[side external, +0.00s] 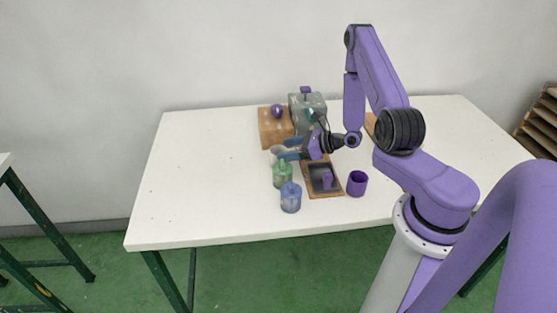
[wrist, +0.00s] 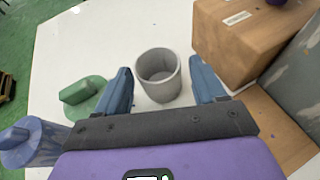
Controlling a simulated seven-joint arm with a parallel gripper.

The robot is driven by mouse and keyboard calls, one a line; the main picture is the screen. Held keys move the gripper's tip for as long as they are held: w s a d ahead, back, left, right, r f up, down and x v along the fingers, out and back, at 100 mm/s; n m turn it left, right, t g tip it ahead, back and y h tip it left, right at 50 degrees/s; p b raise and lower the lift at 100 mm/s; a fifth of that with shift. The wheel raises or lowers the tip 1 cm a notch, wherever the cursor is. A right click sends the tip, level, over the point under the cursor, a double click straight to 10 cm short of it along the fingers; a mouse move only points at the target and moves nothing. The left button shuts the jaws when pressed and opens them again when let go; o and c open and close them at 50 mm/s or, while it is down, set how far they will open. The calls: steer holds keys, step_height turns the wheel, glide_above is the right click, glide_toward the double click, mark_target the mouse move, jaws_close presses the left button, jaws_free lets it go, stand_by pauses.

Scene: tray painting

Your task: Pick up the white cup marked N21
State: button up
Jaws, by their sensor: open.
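The pale grey-white cup (wrist: 172,91) stands upright and open-topped on the white table, and it looks empty in the wrist view. No N21 marking is readable on it. In the side view the cup (side external: 274,153) is partly hidden by my gripper. My gripper (side external: 287,149) is open, with its blue fingers low over the table. In the wrist view the fingers of my gripper (wrist: 160,68) lie to the left and right of the cup, with a gap visible on each side. Nothing is held.
A green lidded jar (side external: 283,176) and a blue one (side external: 290,198) stand close in front. A wooden block (wrist: 236,42) is close to the right finger, beside a grey-green box (side external: 308,106). A dark-centred tray (side external: 318,168) and purple cup (side external: 357,184) are nearby. The table's left side is clear.

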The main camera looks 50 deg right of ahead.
mark_target(271, 152)
steer(key=shift+a+x, duration=0.2)
steer(key=shift+x, duration=2.8)
steer(key=shift+s+r, duration=0.1)
steer(key=c, duration=0.8)
